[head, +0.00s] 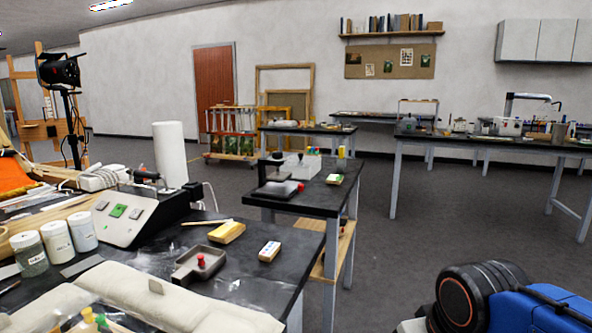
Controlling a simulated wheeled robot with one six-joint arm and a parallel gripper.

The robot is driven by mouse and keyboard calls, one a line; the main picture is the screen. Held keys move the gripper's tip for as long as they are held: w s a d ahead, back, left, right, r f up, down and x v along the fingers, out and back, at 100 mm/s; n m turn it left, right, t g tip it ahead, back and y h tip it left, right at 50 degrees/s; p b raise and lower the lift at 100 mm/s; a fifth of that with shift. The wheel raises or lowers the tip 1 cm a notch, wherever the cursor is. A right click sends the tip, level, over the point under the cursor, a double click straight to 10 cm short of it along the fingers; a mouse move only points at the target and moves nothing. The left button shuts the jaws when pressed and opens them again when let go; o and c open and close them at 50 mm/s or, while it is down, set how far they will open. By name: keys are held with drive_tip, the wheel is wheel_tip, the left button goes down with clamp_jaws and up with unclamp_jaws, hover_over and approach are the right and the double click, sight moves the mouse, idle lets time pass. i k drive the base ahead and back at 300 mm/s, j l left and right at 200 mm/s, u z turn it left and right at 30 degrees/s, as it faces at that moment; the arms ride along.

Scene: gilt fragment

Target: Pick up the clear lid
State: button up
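I cannot make out the clear lid for certain. A clear, box-like container (300,166) stands on the second dark table, too small in the picture to tell whether a lid lies on it. Thin shiny clear patches (150,262) lie on the near black bench (262,292), and I cannot tell what they are. A jar with clear walls (30,256) stands at the left and has a white top. My gripper is not in view.
The near bench also holds a grey control box (127,216), white paper roll (170,154), yellow block (227,232), small white-topped block (269,251) and dark tray (197,266). A pale padded cushion (150,299) lies along its front. Grey floor (400,240) is open to the right.

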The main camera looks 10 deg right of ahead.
sight(301, 160)
drive_tip(key=i+l, duration=0.15)
drive_tip(key=i, duration=0.15)
drive_tip(key=i+l+u, duration=0.15)
drive_tip(key=l, duration=0.25)
drive_tip(key=i+l+u, duration=0.15)
drive_tip(key=i+l, duration=0.15)
drive_tip(key=l, duration=0.1)
